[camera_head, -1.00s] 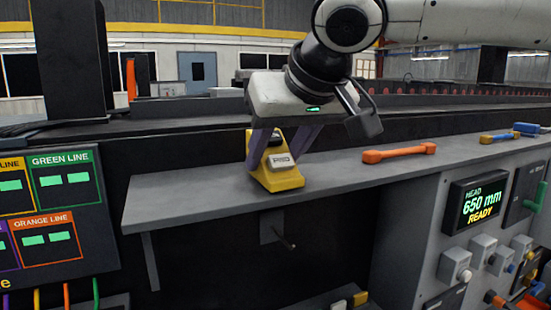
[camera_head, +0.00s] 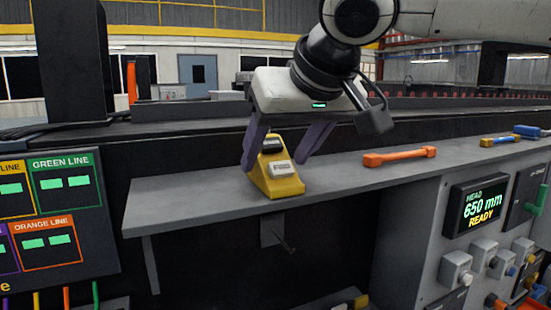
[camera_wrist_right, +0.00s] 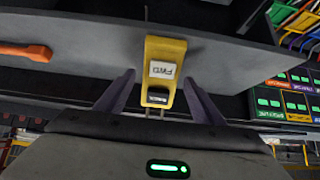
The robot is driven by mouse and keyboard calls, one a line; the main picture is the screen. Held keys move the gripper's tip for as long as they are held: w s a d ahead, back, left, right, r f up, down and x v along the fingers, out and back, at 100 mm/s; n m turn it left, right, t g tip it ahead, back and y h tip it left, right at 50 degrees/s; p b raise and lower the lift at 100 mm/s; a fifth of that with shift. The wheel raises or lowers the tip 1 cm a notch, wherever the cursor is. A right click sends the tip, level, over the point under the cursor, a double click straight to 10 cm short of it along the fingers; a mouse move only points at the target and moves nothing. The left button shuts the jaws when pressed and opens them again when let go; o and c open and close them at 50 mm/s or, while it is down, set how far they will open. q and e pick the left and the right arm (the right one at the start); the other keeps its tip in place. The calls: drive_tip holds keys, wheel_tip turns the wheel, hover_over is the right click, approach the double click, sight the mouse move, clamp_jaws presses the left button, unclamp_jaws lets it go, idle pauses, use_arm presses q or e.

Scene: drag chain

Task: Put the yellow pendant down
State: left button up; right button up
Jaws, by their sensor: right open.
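The yellow pendant (camera_head: 276,180) stands upright on the grey shelf (camera_head: 190,199), near its front edge. It has a pale label on its sloped face. My right gripper (camera_head: 275,160) is open above the pendant, with one purple finger on each side and a gap between the fingers and the pendant. In the right wrist view the pendant (camera_wrist_right: 163,66) sits between the two spread fingers of the gripper (camera_wrist_right: 158,90). My left gripper is not in view.
An orange handle-like tool (camera_head: 399,156) lies on the shelf to the right. A blue and yellow tool (camera_head: 500,139) lies farther right. A control panel with a display (camera_head: 480,207) stands below right. A colored line board (camera_head: 55,215) is at the left. The shelf left of the pendant is clear.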

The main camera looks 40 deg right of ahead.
drive_tip(key=v, duration=1)
drive_tip(key=shift+s+p, duration=0.15)
drive_tip(key=shift+p, duration=0.15)
